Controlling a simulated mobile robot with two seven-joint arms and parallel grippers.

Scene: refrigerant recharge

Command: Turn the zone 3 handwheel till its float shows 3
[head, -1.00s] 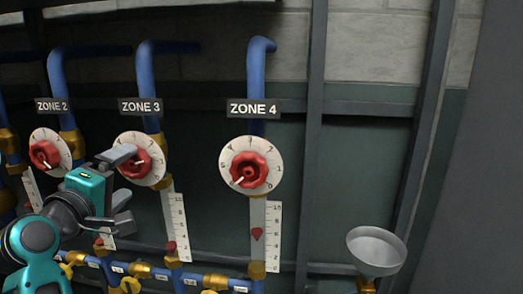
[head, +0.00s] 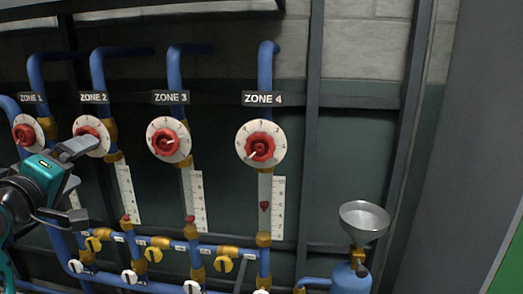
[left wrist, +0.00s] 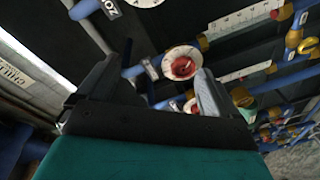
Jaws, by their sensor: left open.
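The zone 3 handwheel (head: 166,143) is red, on a round white dial under the ZONE 3 label (head: 171,97). It is in full view in the head view. Its red float (head: 190,219) sits near the bottom of the white scale (head: 198,202); the exact reading is too small to tell. My left gripper (head: 80,182) is open and empty, left of the zone 3 wheel and apart from it. Its upper finger overlaps the zone 2 handwheel (head: 84,131) in the picture. In the left wrist view a red handwheel (left wrist: 182,67) shows beyond the open fingers. My right gripper is out of view.
The zone 1 handwheel (head: 24,134) is at far left. The zone 4 handwheel (head: 260,147) is right of zone 3, its float (head: 264,206) higher on its scale. Yellow valve handles (head: 154,254) line the lower pipes. A grey funnel (head: 363,220) stands at right.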

